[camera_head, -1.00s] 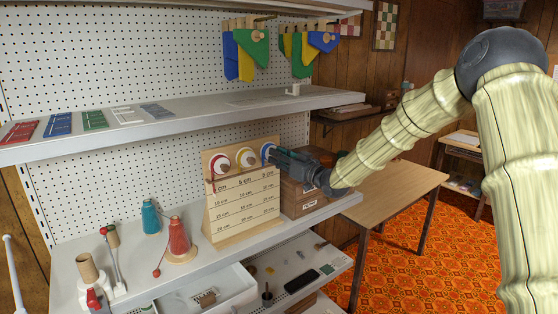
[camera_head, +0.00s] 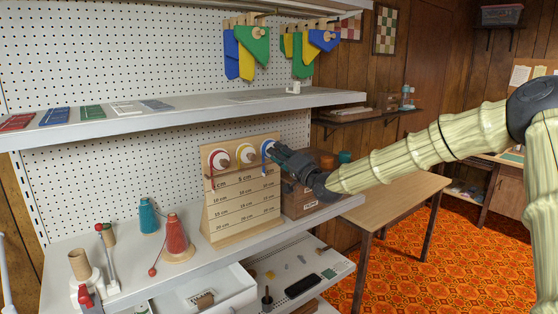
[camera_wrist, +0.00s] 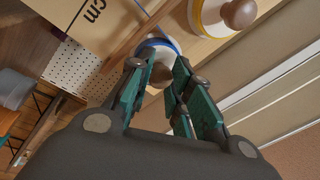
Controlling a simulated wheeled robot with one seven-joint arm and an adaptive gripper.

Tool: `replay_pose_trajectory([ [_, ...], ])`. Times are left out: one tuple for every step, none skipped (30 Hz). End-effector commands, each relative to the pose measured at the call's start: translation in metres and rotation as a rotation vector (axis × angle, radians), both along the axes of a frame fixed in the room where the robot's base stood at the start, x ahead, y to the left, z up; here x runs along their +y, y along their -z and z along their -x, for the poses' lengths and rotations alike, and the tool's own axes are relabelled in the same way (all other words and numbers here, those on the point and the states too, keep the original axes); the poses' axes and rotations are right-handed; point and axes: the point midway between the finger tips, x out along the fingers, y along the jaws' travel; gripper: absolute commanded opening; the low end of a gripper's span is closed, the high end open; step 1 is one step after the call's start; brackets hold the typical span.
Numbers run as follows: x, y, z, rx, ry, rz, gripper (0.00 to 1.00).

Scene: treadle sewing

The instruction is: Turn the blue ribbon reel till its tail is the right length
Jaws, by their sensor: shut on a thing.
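A wooden board (camera_head: 225,215) with length marks in cm stands tilted on the shelf. Three reels sit along its top: red (camera_head: 219,159), yellow (camera_head: 246,154) and blue (camera_head: 266,149) at the right. In the wrist view the fingers (camera_wrist: 157,80) are shut around the knob of the blue reel (camera_wrist: 155,50), whose white face and blue rim show. A short red tail hangs from the red reel.
Red and teal thread cones (camera_head: 175,236) stand left of the board. A wooden box (camera_head: 300,200) is close behind my gripper at the right. A shelf (camera_head: 180,122) with coloured cards runs above. An open white drawer (camera_head: 215,292) lies below.

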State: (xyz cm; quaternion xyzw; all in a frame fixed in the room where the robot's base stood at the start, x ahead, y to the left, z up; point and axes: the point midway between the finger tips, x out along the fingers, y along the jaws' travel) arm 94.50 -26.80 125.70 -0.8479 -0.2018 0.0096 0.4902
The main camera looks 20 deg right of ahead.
Motion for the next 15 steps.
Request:
replay_pose_trajectory([
  [-0.0015, 0.0037, -0.0001, 0.014, 0.002, -0.046, 0.00],
  [-0.0012, 0.0037, -0.0001, 0.024, 0.002, -0.072, 0.00],
  [-0.0015, 0.0039, 0.0000, 0.036, 0.002, -0.108, 0.00],
  [-0.0014, 0.0038, 0.0000, 0.046, 0.002, -0.135, 0.00],
  [-0.0012, 0.0040, 0.0000, 0.056, 0.002, -0.162, 0.00],
  [-0.0009, 0.0043, 0.0001, 0.070, 0.002, -0.198, 0.00],
  [-0.0007, 0.0041, 0.0001, 0.079, 0.001, -0.224, 0.00],
  [-0.0009, 0.0044, 0.0002, 0.089, 0.001, -0.252, 0.00],
  [-0.0008, 0.0045, 0.0003, 0.102, 0.002, -0.287, 0.00],
  [-0.0005, 0.0047, 0.0003, 0.112, 0.001, -0.313, 0.00],
  [-0.0004, 0.0049, 0.0003, 0.122, 0.001, -0.341, 0.00],
  [-0.0001, 0.0046, 0.0004, 0.134, 0.001, -0.376, 0.00],
  [-0.0003, 0.0048, 0.0004, 0.144, 0.002, -0.402, 0.00],
  [-0.0003, 0.0049, 0.0005, 0.154, 0.001, -0.430, 0.00],
  [0.0000, 0.0048, 0.0005, 0.167, 0.000, -0.465, 0.00],
])
